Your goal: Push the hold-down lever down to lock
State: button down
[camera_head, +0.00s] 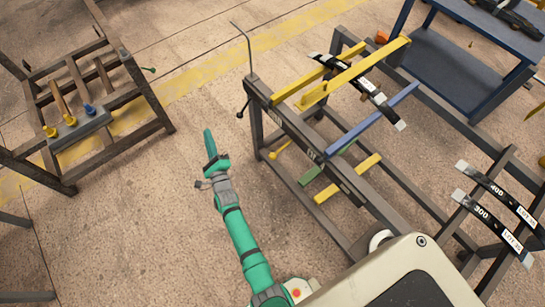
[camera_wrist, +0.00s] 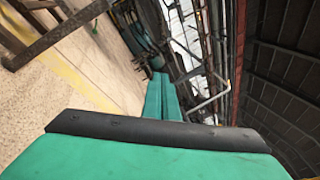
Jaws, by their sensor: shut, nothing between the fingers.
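My gripper (camera_head: 210,145) is shut and empty, left of the spring rack (camera_head: 320,160) and apart from it. In the wrist view its green fingers (camera_wrist: 162,98) lie together. A thin bent grey rod (camera_head: 247,48) stands up at the rack's far left corner; a bent rod also shows in the wrist view (camera_wrist: 210,101) beyond the fingertips. A short lever with a black knob (camera_head: 240,114) and one with a yellow knob (camera_head: 274,155) stick out from the rack's left side. No label tells me which of these is the hold-down lever.
Yellow bars (camera_head: 350,75) and a blue bar (camera_head: 372,119) cross the rack, with dark leaf springs (camera_head: 495,225) at right. Another rack (camera_head: 90,150) stands at left, a blue table (camera_head: 450,75) at upper right. The floor around my gripper is clear.

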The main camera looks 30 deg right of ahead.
jog(key=s+d+r+n+g+h, duration=0.1)
jog(key=s+d+r+n+g, duration=0.3)
jog(key=s, duration=0.5)
jog(key=s+d+r+n+g+h, duration=0.2)
jog(key=s+d+r+g, duration=0.15)
jog(key=s+g, duration=0.35)
jog(key=s+d+r+n+g+h, duration=0.1)
jog(key=s+d+r+n+g, duration=0.25)
jog(key=s, duration=0.65)
jog(key=m, duration=0.1)
send_over(273, 158)
jog(key=s, duration=0.3)
notch_tip(273, 158, down, 8)
jog(key=shift+w+a+f, duration=0.2)
jog(key=shift+w+f, duration=0.05)
jog(key=shift+f, duration=0.25)
jog(key=shift+w+a+f, duration=0.2)
jog(key=shift+w+f, duration=0.05)
jog(key=shift+f, duration=0.2)
jog(key=shift+w+f, duration=0.35)
jog(key=shift+f, duration=0.3)
jog(key=shift+f, duration=0.1)
